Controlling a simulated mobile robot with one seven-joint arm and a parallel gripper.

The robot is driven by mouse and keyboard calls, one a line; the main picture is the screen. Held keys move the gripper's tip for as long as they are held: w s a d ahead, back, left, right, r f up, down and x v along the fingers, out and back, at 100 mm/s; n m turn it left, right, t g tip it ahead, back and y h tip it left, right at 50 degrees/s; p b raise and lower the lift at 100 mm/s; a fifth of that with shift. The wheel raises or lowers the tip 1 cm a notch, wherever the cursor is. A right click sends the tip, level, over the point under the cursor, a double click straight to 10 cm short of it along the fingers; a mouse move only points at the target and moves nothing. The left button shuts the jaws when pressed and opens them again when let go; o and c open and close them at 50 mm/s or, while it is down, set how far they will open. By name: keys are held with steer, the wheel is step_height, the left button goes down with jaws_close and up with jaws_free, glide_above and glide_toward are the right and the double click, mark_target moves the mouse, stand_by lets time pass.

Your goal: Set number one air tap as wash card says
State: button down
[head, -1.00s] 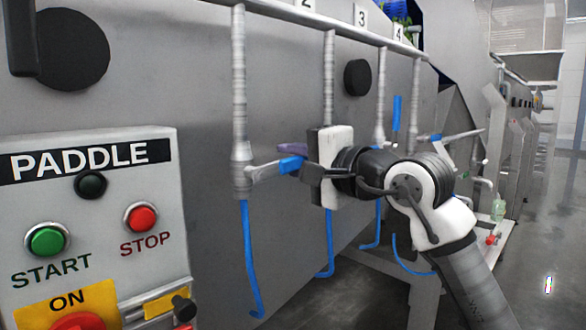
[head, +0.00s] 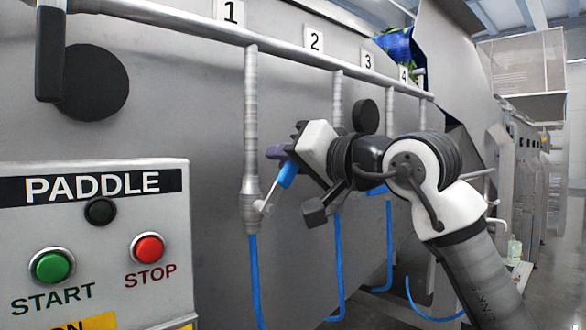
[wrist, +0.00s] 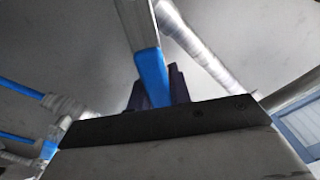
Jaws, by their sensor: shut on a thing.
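The number one air tap (head: 250,197) is a grey valve on the vertical pipe under the label 1 (head: 230,11). Its lever handle (head: 287,175) has a blue grip and slants up to the right from the valve. My gripper (head: 277,153) is shut on the blue end of this handle. In the wrist view the blue grip (wrist: 152,75) runs down between the dark fingers (wrist: 157,88). A blue hose (head: 256,280) hangs below the valve. The wash card is not in view.
Taps on pipes 2, 3 and 4 stand to the right, partly behind my arm, under labels 2 (head: 314,41), 3 (head: 368,61) and 4 (head: 404,73). The PADDLE control box (head: 95,235) stands close at the left, with START and STOP buttons.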

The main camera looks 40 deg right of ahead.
steer(key=shift+a+r+n, duration=0.3)
steer(key=shift+a+n, duration=0.1)
steer(key=shift+n, duration=0.3)
steer(key=c, duration=1.3)
jaws_free()
